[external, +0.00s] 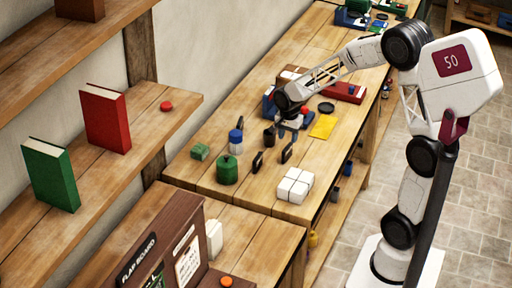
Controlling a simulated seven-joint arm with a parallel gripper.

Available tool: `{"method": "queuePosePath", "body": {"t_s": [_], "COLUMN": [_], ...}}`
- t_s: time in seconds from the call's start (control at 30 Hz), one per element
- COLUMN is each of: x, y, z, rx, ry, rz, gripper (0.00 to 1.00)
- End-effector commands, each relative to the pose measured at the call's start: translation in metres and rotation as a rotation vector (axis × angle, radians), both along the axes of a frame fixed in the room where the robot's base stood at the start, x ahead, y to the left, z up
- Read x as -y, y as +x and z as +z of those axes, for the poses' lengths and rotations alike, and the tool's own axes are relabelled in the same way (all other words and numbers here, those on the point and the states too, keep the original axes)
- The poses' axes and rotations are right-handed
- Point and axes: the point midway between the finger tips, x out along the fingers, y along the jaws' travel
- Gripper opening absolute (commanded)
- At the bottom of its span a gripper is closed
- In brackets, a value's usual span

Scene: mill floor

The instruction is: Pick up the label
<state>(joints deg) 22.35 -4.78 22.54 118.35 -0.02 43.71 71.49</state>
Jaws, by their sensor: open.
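A flat yellow piece (323,126), which may be the label, lies on the wooden bench to the right of my gripper; I cannot read any marking on it. My gripper (272,156) is over the middle of the bench, pointing down, with its dark fingers apart and nothing visible between them. The yellow piece is apart from the fingers. The exact height of the fingertips above the bench is hard to tell.
Near my gripper are a green pot (228,170), a blue-and-white jar (235,141), a green block (200,152) and a white block bundle (293,186). A red box (345,92) lies behind. A brown board (150,250) stands in front. Shelves (150,125) are at left.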

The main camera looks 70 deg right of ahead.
Motion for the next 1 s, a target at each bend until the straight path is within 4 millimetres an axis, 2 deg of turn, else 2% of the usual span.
{"method": "queuePosePath", "body": {"t_s": [0.47,0.8,1.0], "x": [0.005,0.005,0.005], "y": [0.003,0.003,0.003], "z": [-0.006,-0.028,-0.031], "rx": [-0.003,-0.004,-0.003], "ry": [0.001,0.001,0.001], "rz": [-0.030,-0.029,-0.029], "gripper": [0.46,0.46,0.46]}}
